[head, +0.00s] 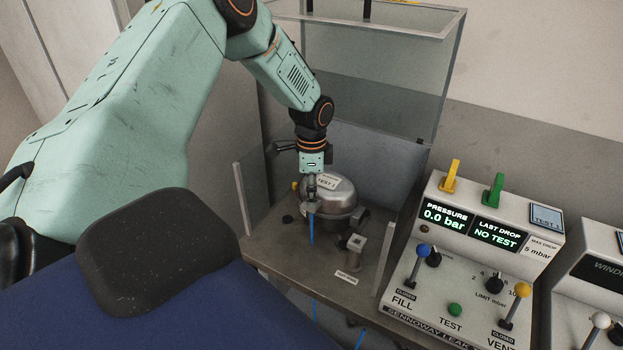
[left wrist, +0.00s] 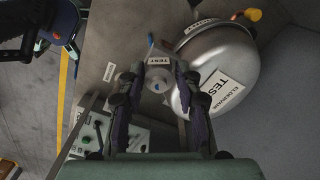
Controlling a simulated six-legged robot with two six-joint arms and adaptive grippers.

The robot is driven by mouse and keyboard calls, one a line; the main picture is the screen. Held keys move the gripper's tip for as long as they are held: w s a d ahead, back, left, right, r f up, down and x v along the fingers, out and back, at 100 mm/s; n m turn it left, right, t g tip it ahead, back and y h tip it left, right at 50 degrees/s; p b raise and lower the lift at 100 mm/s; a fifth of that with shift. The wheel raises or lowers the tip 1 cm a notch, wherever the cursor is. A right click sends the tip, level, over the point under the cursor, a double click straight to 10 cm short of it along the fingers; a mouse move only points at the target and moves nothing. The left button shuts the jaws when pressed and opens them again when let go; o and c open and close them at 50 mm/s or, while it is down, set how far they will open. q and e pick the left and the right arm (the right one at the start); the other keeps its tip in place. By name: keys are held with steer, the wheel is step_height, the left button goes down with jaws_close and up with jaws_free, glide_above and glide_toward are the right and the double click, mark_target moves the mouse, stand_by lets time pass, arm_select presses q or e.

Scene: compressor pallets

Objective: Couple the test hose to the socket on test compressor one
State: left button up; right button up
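Test compressor one (head: 340,202) is a silver dome with a TEST 1 label on the bench. It also fills the right of the left wrist view (left wrist: 218,70). My left gripper (head: 312,190) points down in front of it. Its fingers (left wrist: 158,78) close around the grey end piece of the test hose (left wrist: 156,86), and the blue hose (head: 311,228) hangs below it. The held end is beside the dome, apart from it as far as I can tell. The socket is not clearly visible. My right gripper is not in view.
A grey post block (head: 356,243) stands on the bench (head: 290,250) to the right. Clear panels (head: 250,197) border the bench. A control panel (head: 460,265) with levers and displays, reading 0.0 bar and NO TEST, stands at the right.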

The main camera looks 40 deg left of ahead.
arm_select(q)
steer(key=o, duration=0.3)
steer(key=shift+o, duration=0.2)
steer(key=shift+r, duration=0.1)
step_height(320, 180, up, 7)
steer(key=shift+s+r, duration=0.1)
steer(key=shift+r, duration=0.1)
stand_by(0.8)
